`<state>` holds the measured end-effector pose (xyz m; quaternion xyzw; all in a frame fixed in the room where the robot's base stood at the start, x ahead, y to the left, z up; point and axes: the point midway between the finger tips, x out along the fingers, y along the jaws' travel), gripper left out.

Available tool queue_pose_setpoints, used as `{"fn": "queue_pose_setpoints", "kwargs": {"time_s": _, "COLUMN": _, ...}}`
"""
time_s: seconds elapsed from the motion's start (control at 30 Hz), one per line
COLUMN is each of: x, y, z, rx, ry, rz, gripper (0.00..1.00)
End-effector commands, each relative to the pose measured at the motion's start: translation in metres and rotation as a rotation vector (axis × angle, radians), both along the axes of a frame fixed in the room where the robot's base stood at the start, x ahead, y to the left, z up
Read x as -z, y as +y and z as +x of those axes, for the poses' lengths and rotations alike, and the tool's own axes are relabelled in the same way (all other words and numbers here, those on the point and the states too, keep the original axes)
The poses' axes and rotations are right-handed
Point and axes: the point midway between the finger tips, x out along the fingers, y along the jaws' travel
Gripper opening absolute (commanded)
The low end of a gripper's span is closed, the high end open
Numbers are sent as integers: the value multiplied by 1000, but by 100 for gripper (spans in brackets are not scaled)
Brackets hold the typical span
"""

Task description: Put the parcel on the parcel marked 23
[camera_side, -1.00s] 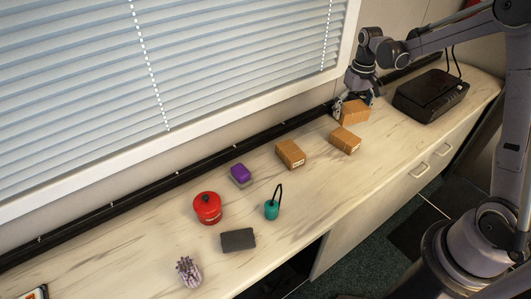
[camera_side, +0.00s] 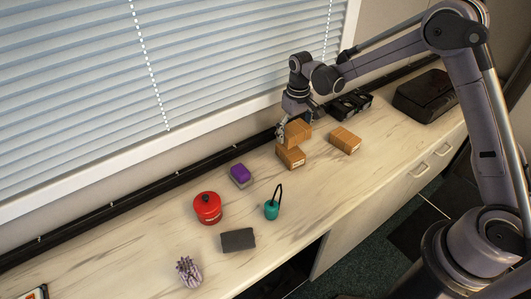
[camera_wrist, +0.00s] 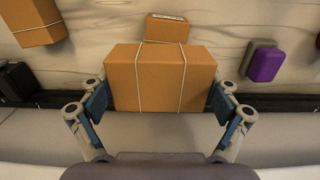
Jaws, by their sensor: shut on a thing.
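My gripper (camera_side: 283,131) is shut on a brown parcel (camera_side: 298,133) tied with string. In the wrist view the held parcel (camera_wrist: 160,80) sits between the two blue finger pads of my gripper (camera_wrist: 160,97). Another brown parcel (camera_side: 290,157) with a white label lies on the counter just below the held one; it also shows in the wrist view (camera_wrist: 167,28), partly hidden behind the held parcel. I cannot tell if the two touch. A third brown parcel (camera_side: 345,141) lies to the right, and shows at upper left in the wrist view (camera_wrist: 35,22). No number is readable on any label.
On the counter (camera_side: 330,190) are a purple block (camera_side: 240,173), a red canister (camera_side: 207,208), a teal item with a loop (camera_side: 272,208), a dark grey block (camera_side: 238,240) and a black device (camera_side: 425,95). A black object (camera_side: 350,104) stands near the wall.

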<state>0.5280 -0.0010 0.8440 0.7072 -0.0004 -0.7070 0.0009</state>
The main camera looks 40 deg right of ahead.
Motion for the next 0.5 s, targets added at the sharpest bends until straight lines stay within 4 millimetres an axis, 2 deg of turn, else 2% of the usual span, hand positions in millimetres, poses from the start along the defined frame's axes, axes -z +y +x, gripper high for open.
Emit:
{"fn": "queue_pose_setpoints", "kwargs": {"time_s": 0.23, "x": 12, "y": 6, "z": 4, "rx": 1, "ry": 0, "rz": 0, "gripper": 48}}
{"fn": "queue_pose_setpoints", "kwargs": {"time_s": 0.5, "x": 44, "y": 6, "z": 3, "rx": 1, "ry": 0, "rz": 0, "gripper": 48}}
